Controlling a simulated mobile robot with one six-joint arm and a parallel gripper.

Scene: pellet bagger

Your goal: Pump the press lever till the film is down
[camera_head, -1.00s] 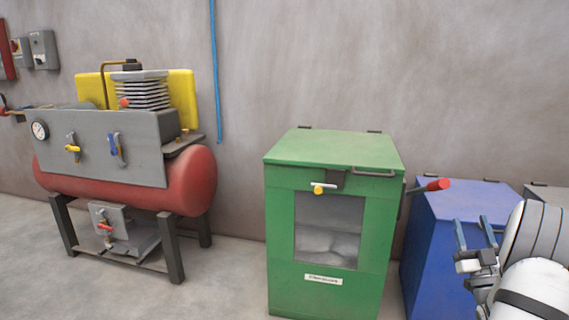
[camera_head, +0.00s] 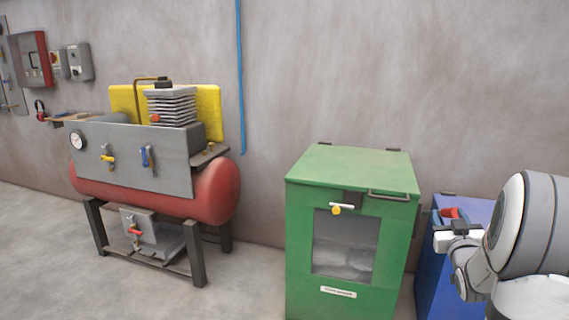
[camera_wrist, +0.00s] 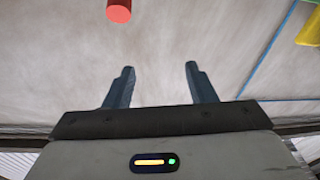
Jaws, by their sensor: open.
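The green press cabinet (camera_head: 355,174) stands against the wall, with its lid down. Through its front window pale, crumpled film (camera_head: 345,258) shows low down. The red grip of the press lever (camera_head: 452,212) is at the cabinet's right side, mostly hidden behind my gripper; the lever's arm cannot be made out now. My gripper (camera_wrist: 159,70) is open, with nothing between its fingers. In the wrist view the red grip (camera_wrist: 119,11) is at the top edge, beyond and left of the fingers, apart from them.
A blue cabinet (camera_head: 436,262) stands close on the right, partly behind my arm. A red compressor tank (camera_head: 205,188) on a dark frame stands to the left, with a gauge and valves. A yellow-tipped latch (camera_head: 337,209) is on the cabinet front. Floor between them is clear.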

